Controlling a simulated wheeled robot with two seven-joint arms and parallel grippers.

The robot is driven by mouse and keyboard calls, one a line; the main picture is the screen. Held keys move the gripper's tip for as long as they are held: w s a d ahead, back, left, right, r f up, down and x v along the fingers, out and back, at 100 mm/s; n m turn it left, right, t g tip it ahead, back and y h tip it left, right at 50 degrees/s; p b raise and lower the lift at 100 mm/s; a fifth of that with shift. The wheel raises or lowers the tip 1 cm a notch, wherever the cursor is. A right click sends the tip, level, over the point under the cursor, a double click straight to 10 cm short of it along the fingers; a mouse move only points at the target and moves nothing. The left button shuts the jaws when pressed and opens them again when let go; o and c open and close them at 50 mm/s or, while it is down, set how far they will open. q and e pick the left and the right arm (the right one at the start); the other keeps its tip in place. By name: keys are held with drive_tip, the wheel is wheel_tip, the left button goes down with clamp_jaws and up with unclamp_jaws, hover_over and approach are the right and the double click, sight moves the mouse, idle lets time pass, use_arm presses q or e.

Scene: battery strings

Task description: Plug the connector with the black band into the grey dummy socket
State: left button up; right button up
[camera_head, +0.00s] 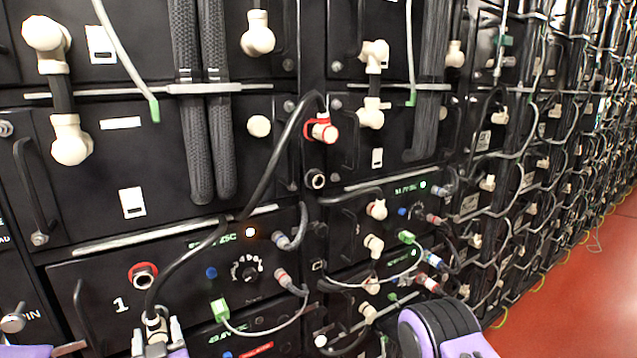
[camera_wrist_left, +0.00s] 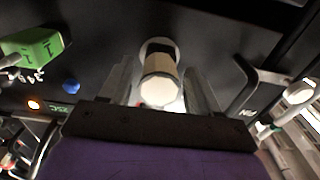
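The cream connector (camera_head: 155,325) sits low on the near panel, below a red-ringed socket (camera_head: 143,275). Its black cable arches up to a red-banded connector (camera_head: 322,130). In the left wrist view the connector (camera_wrist_left: 161,82) points at the panel, with a dark part near its far end. A pale grey round rim (camera_wrist_left: 158,44) shows behind it, apparently the dummy socket; I cannot tell how deep the connector sits. My left gripper (camera_head: 156,338) is around the connector, a finger on each side, with narrow gaps visible (camera_wrist_left: 160,85).
A blue button (camera_head: 211,272), a knob (camera_head: 246,268) and a green plug (camera_head: 220,308) are right of the connector. A black handle (camera_head: 83,315) is to its left. An open socket (camera_head: 316,180) is higher up. Red floor (camera_head: 575,290) is clear at right.

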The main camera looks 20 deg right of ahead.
use_arm(q)
drive_tip(key=c, duration=1)
drive_tip(key=shift+s+d, duration=0.1)
drive_tip(key=shift+p+v, duration=0.35)
drive_tip(key=shift+v, duration=1.2)
drive_tip(key=shift+s, duration=0.15)
drive_tip(key=shift+p+v, duration=0.35)
drive_tip(key=shift+v, duration=2.15)
drive_tip(key=shift+r, duration=0.1)
